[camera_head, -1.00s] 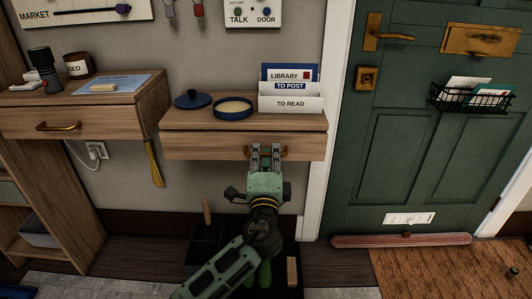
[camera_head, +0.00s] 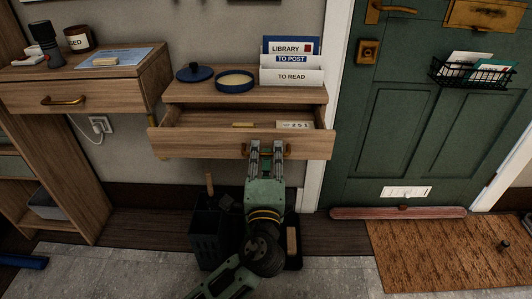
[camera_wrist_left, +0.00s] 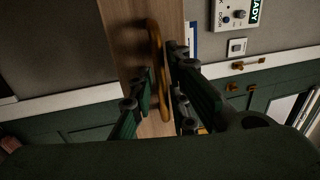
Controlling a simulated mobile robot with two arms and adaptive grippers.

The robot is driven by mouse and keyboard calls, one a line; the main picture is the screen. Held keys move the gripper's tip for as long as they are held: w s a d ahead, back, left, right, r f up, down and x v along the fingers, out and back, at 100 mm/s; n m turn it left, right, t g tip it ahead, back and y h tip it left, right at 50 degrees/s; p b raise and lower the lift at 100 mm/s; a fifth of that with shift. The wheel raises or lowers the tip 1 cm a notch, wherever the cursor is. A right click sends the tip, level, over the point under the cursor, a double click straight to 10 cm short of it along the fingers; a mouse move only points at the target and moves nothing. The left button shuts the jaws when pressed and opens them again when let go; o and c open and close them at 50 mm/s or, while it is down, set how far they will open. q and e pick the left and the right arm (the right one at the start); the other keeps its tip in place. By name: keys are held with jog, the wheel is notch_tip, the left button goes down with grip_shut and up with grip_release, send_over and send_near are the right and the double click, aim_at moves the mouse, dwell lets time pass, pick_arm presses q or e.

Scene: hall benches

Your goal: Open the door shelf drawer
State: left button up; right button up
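The door shelf (camera_head: 310,95) is a wooden shelf beside the green door. Its drawer (camera_head: 190,143) is pulled out toward me, and its open top shows a yellowish stick (camera_head: 243,125) and a pale numbered strip (camera_head: 294,125) inside. My left gripper (camera_head: 267,148) is at the drawer front, over the brass handle (camera_wrist_left: 155,45). My right gripper is not in view.
On the shelf top stand a blue tin (camera_head: 235,80), its dark lid (camera_head: 195,73) and a letter rack (camera_head: 291,78). A closed drawer (camera_head: 90,95) is at the left. A dark bin (camera_head: 210,235) stands on the floor below. The green door (camera_head: 400,120) is at the right.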

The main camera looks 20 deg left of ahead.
pick_arm(q)
jog(key=v, duration=1.2)
dwell(0.4)
